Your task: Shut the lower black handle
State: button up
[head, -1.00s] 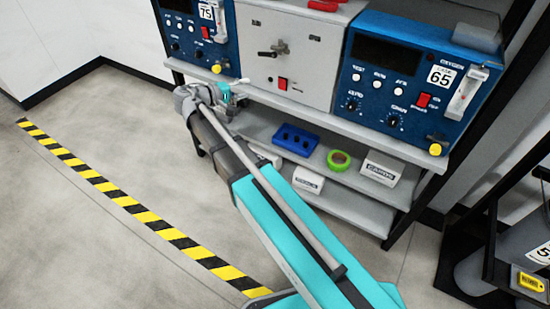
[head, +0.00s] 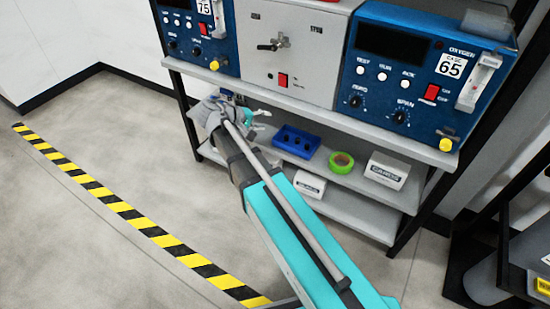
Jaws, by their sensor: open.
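A small valve-like fitting with a dark lever (head: 266,46) sits near the middle of the light grey panel (head: 306,62). The lever points to the left; its exact position is too small to tell. I cannot clearly make out a second handle. My gripper (head: 258,116), with teal fingertips, is open and empty. In the picture it lies below the panel, in front of the shelf rack, well apart from the lever. My wrist hides part of the lower shelf.
Blue analysers marked 75 (head: 190,45) and 65 (head: 412,75) flank the panel. A red switch (head: 283,79) lies below the fitting. The floor at left is clear.

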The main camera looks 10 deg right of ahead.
jog(key=s+d+f+g+y+b, duration=0.1)
jog(key=s+f+b, duration=0.1)
jog(key=f, duration=0.3)
jog(key=s+d+f+m+y+b, duration=0.1)
jog(key=s+d+f+y+b, duration=0.1)
jog(key=f, duration=0.4)
jog(key=shift+s+f+g+b, duration=0.3)
jog(key=shift+s+g+b, duration=0.15)
jog(key=shift+b, duration=0.8)
jog(key=shift+r, duration=0.1)
jog(key=n+t+h+p, duration=0.55)
jog(key=h+p, duration=0.35)
jog(key=p, duration=0.6)
send_near(262, 48)
jog(key=a, duration=0.1)
jog(key=s+a, duration=0.1)
jog(key=a+m, duration=0.1)
jog(key=shift+s+t, duration=0.25)
jog(key=shift+t, duration=0.05)
jog(key=shift+d, duration=0.2)
jog(key=x, duration=0.9)
jog(key=p+x, duration=0.1)
jog(key=x, duration=0.3)
jog(key=shift+w+d+f, duration=0.2)
jog(key=shift+d+f, duration=0.05)
